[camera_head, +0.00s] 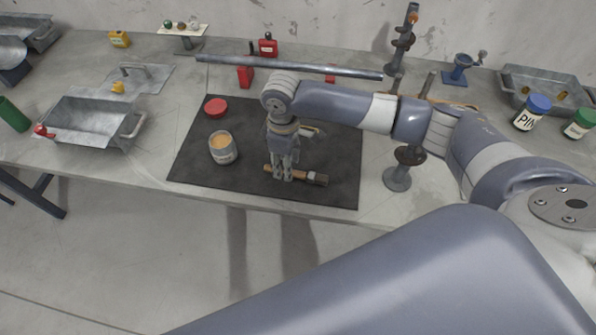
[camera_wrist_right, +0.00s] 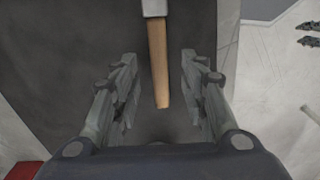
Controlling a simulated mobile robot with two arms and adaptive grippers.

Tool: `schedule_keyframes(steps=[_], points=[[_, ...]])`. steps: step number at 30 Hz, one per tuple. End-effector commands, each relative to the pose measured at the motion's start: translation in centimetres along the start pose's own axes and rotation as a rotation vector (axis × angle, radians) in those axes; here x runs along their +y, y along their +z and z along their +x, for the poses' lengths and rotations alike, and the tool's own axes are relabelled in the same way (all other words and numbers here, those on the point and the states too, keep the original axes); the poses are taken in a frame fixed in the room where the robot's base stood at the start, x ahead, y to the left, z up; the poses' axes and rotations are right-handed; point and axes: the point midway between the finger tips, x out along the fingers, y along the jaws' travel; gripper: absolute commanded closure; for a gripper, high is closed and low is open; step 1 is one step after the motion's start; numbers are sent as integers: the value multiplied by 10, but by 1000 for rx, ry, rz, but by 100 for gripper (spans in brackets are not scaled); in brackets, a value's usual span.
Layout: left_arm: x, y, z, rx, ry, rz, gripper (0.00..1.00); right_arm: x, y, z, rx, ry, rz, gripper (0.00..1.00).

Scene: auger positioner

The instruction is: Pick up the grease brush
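The grease brush (camera_head: 315,178) lies on the dark mat (camera_head: 200,172), its wooden handle pointing left and its bristle end right. My right gripper (camera_head: 284,175) points down over the handle and hides part of it. In the right wrist view the wooden handle (camera_wrist_right: 158,60) runs between the two spread fingers of my right gripper (camera_wrist_right: 160,62), with visible gaps on both sides. A grey ferrule (camera_wrist_right: 154,8) shows at the top edge; the bristles are out of that view. My left gripper is not in view.
An open can (camera_head: 222,150) stands left of the gripper on the mat, with a red lid (camera_head: 215,106) behind it. A dark-based metal stand (camera_head: 398,178) is to the right. A long metal tube (camera_head: 225,62) lies behind. The table's front edge is close to the brush.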

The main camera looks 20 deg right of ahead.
Motion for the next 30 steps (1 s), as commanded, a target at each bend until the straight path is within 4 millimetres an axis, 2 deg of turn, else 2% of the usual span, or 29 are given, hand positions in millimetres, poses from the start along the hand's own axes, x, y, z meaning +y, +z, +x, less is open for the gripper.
schedule_keyframes(steps=[6,13,14,19,30], points=[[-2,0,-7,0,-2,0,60,0,-1,23,-1,0,1,60],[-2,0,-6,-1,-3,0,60,0,-1,26,1,1,-1,60],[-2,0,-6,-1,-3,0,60,0,-1,26,1,1,-1,62],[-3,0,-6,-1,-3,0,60,0,-1,25,1,1,0,100],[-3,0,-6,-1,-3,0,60,1,-1,25,1,1,0,100]])
